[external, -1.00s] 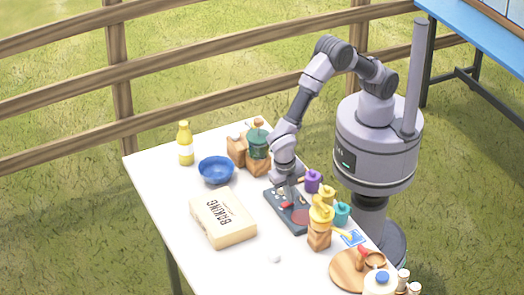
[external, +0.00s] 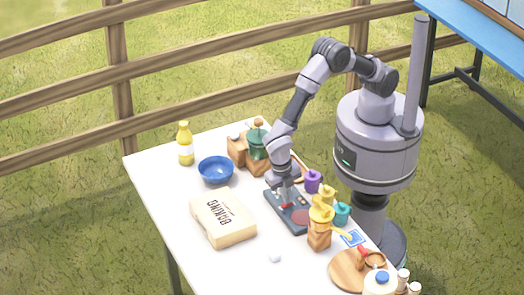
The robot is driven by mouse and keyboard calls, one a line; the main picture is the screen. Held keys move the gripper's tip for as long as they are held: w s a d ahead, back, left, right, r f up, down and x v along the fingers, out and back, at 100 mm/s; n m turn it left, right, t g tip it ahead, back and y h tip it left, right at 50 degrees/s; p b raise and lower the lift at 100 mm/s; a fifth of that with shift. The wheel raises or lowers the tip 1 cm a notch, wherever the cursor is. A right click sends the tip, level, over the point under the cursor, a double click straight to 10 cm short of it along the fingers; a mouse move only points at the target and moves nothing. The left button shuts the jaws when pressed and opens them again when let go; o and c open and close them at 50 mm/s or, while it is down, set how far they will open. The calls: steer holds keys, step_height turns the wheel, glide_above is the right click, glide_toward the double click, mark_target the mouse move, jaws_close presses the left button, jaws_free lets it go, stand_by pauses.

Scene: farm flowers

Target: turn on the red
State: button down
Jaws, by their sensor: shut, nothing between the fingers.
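A dark grey panel (external: 272,200) lies on the white table below my arm. It bears small controls, one of them a red part (external: 286,206), and a dull red round patch (external: 301,217) at its near end. My gripper (external: 284,199) points down over the panel, shut and empty, its tips at or just above the red part. I cannot tell whether they touch. The gripper hides some of the panel's far end, and the controls' positions are too small to read.
A green-topped pot (external: 257,145) and blue bowl (external: 216,170) stand behind and left of the panel. A baking box (external: 223,217) lies to its left. Purple (external: 312,181), yellow (external: 321,213) and teal (external: 342,213) items crowd its right.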

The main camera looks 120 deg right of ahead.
step_height(320, 180, up, 14)
steer(key=w+p, duration=0.2)
steer(key=p, duration=0.5)
steer(key=shift+f, duration=0.15)
steer(key=b, duration=1)
glide_toward(284, 205)
steer(key=s+f, duration=0.2)
steer(key=f, duration=0.1)
steer(key=s+f, duration=0.1)
steer(key=f, duration=0.1)
steer(key=shift+s+d+f, duration=0.1)
steer(key=shift+s+f, duration=0.15)
steer(key=shift+s, duration=0.15)
steer(key=shift+f, duration=0.4)
steer(key=shift+s, duration=0.1)
